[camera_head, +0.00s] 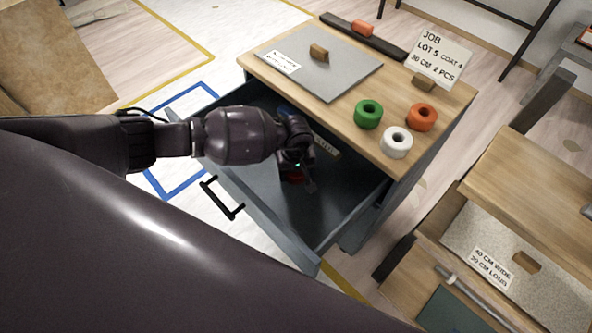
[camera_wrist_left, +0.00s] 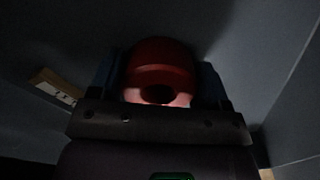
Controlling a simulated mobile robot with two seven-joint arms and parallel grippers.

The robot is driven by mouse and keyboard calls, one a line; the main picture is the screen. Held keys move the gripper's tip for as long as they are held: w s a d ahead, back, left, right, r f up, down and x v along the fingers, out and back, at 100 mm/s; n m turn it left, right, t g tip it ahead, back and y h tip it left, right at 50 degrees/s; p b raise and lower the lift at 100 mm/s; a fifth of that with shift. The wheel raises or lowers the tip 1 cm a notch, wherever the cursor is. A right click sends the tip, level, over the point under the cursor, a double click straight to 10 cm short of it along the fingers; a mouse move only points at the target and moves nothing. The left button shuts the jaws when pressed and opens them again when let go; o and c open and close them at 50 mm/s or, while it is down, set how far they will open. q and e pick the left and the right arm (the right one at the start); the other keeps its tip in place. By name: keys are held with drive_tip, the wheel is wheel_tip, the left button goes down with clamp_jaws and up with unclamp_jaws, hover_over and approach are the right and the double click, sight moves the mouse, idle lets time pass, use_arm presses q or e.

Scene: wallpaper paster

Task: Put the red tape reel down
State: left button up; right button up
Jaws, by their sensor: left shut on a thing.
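The red tape reel (camera_wrist_left: 160,68) is between the fingers of my left gripper (camera_wrist_left: 160,85) in the left wrist view, lit from below in a dark space. My left gripper is shut on the reel. I cannot tell whether the reel touches the drawer floor. My right gripper is not in view.
Green (camera_head: 368,114), white (camera_head: 397,142) and orange (camera_head: 422,117) reels stand on the cabinet top. A grey sheet (camera_head: 340,70) lies there too. A labelled wooden piece (camera_head: 326,146) lies inside the drawer. A second bench (camera_head: 545,190) stands at right.

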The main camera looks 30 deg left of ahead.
use_arm(q)
drive_tip(key=shift+f, duration=0.25)
drive_tip(key=o, duration=1)
drive_tip(key=shift+r, duration=0.15)
drive_tip(key=shift+w+r, duration=0.1)
drive_tip(key=shift+r, duration=0.25)
drive_tip(key=shift+r+p, duration=1.15)
drive_tip(key=shift+r, duration=4.6)
